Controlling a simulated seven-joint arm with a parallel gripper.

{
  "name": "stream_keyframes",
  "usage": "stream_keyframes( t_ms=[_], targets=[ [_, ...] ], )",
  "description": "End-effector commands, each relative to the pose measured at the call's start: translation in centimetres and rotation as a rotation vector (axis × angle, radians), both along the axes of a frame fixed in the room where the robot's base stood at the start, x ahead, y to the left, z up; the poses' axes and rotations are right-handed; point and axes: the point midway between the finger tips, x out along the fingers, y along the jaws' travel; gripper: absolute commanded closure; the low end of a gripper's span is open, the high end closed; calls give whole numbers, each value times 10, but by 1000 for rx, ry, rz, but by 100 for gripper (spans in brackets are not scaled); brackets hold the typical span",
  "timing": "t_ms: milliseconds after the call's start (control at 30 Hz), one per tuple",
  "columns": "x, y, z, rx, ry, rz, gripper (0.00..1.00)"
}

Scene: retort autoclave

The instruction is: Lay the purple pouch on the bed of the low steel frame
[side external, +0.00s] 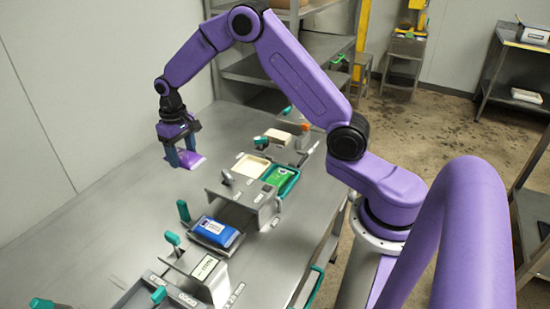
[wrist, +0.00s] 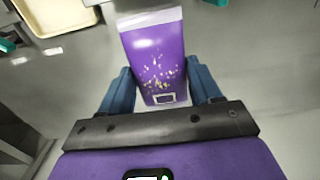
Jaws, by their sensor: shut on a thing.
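The purple pouch (side external: 189,160) hangs in my gripper (side external: 180,157) over the left part of the steel table. In the wrist view the pouch (wrist: 155,55) lies between the two blue fingers of my gripper (wrist: 160,72), its pale sealed end pointing away. My gripper is shut on it. Its exact height above the table is hard to tell. A steel frame (side external: 233,212) stands to the right and nearer the camera, with a blue pouch (side external: 214,232) at its near side and a green pouch (side external: 278,176) in a teal tray behind. I cannot tell which part is the low bed.
A cream tray (side external: 250,166) lies beside the green pouch; a cream tray (wrist: 58,15) also shows at upper left in the wrist view. Teal-handled fixtures (side external: 172,239) line the table's right side. The table's left side (side external: 110,215) is clear.

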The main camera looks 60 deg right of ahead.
Motion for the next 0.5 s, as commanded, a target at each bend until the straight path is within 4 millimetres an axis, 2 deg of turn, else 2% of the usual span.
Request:
stream_keyframes(
  t_ms=[33,267,300,500],
  targets=[
    [1,1,14,1,-7,1,74],
    [1,0,63,1,-5,0,74],
    [-5,-11,60,0,0,-6,74],
    [-25,-51,64,0,0,-5,74]
  ],
)
